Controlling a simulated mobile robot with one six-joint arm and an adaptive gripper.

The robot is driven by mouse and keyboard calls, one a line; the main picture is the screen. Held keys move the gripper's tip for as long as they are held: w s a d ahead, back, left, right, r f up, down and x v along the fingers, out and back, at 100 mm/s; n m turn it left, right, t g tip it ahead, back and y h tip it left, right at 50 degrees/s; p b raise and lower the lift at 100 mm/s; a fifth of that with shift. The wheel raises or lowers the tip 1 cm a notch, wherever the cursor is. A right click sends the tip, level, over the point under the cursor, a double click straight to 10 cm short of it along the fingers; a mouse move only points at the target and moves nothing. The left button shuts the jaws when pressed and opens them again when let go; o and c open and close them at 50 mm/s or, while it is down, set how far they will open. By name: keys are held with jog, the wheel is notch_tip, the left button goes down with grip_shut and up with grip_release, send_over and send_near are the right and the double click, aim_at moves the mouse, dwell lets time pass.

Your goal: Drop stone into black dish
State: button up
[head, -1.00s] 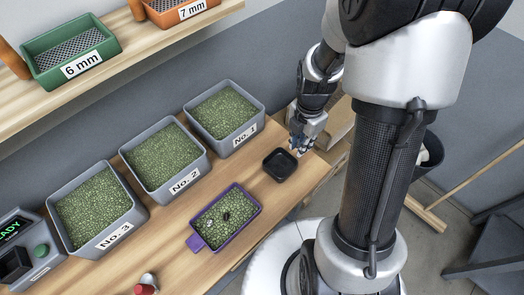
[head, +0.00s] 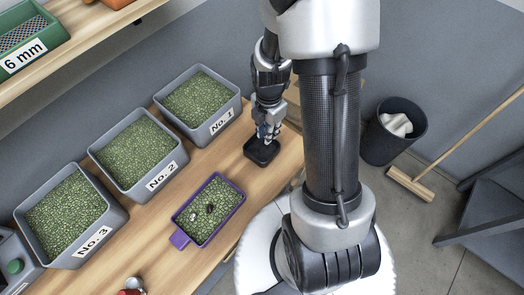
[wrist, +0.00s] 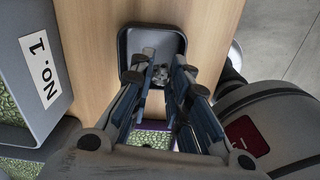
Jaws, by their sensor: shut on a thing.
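The black dish (head: 259,154) is a small square dish on the wooden bench, to the right of the bins. It also shows in the wrist view (wrist: 134,40). My gripper (head: 266,137) points down over the dish, its fingertips at or just above the rim; I cannot tell the exact gap. In the wrist view my gripper (wrist: 163,74) is shut on a small grey stone (wrist: 161,77), partly hidden by the fingers. The purple tray (head: 179,238) holds green beans, with a pale lump (head: 193,215) and dark beans (head: 210,208) on top.
Grey bins No. 1 (head: 219,123), No. 2 (head: 163,178) and No. 3 (head: 95,243), full of green beans, line the bench's back. A red object (head: 131,290) lies near the front. A black bin (head: 392,140) and a broom (head: 411,184) are on the floor at right.

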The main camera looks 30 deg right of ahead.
jog(key=o, duration=0.8)
notch_tip(320, 180, up, 12)
jog(key=shift+r, duration=0.1)
dwell(0.4)
dwell(0.3)
